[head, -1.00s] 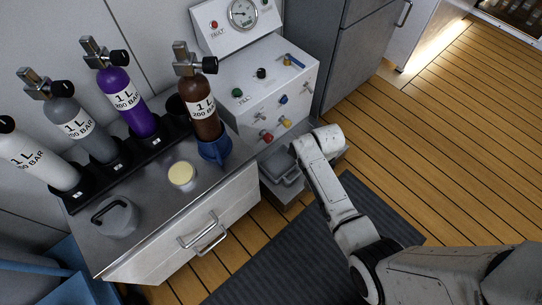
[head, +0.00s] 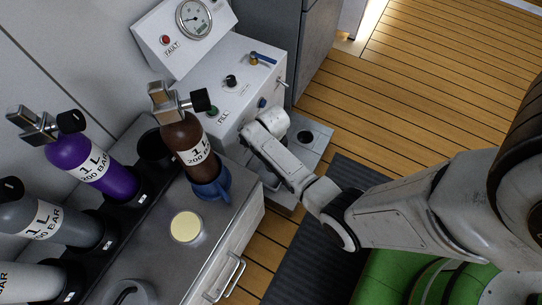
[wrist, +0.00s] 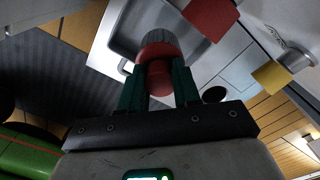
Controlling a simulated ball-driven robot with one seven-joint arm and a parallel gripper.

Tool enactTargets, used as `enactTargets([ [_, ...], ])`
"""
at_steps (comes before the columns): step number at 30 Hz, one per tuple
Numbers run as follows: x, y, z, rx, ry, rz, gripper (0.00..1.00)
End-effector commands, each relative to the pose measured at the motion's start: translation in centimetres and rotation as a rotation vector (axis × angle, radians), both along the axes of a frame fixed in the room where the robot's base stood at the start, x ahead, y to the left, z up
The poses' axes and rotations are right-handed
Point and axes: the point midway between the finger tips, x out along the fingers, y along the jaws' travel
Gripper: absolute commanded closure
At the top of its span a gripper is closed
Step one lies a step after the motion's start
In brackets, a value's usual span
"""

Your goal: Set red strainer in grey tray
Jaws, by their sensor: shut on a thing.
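In the wrist view the red strainer (wrist: 159,82) is between the green fingers of my gripper (wrist: 160,88). My gripper is shut on its red body, and its grey ribbed end points away from my gripper. The grey tray (wrist: 197,50) lies beyond the strainer in that view, and the strainer overlaps its near part. I cannot tell the height between them. In the head view my wrist covers most of the tray (head: 270,182), low beside the fill panel. My gripper's fingers and the strainer are hidden there.
The fill panel (head: 215,85) stands close to my wrist. The wooden floor is open at right.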

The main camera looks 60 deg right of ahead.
Motion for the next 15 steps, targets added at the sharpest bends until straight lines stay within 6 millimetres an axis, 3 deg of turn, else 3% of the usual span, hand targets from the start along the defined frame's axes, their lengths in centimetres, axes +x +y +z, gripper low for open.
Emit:
enactTargets([
  [12, 0.0, 0.0, -4.5, 0.0, 0.0, 0.0, 1.0],
  [15, 0.1, 0.0, -4.6, -0.001, -0.002, 0.0, 1.0],
])
